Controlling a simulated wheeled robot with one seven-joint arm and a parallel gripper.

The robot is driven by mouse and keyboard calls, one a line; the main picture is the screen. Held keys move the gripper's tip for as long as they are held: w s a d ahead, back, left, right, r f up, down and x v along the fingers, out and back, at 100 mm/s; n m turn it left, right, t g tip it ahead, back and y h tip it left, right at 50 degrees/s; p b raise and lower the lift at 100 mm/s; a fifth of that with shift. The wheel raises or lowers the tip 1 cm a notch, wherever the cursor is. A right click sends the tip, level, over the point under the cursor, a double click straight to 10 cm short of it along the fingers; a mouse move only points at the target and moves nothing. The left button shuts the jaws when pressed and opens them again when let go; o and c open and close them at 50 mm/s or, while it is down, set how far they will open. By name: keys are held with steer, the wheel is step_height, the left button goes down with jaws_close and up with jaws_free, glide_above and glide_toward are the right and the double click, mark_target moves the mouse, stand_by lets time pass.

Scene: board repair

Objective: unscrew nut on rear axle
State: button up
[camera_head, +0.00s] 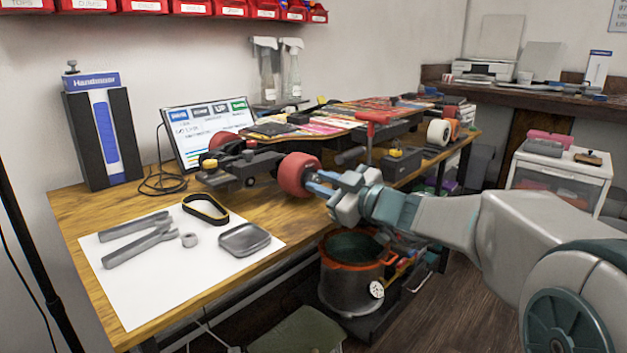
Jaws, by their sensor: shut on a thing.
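The board (350,115) lies on the wooden workbench. Its near red wheel (296,175) sits at the end of the axle and faces my arm. My gripper (318,186) is at the outer face of this wheel, with its blue fingertips at the hub. It is shut on what seems to be the axle nut. The nut is too small and too covered by the fingers to make out.
A white sheet (150,292) on the bench holds two grey tools (140,246), a small grey ring (189,240), a black belt (205,208) and an empty grey tray (244,239). A tablet (206,130) stands behind. A bucket (352,284) stands below the bench edge.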

steer(key=n, duration=0.4)
steer(key=o, duration=1)
steer(key=shift+c, duration=1)
steer(key=m, duration=0.3)
steer(key=shift+m, duration=1.3)
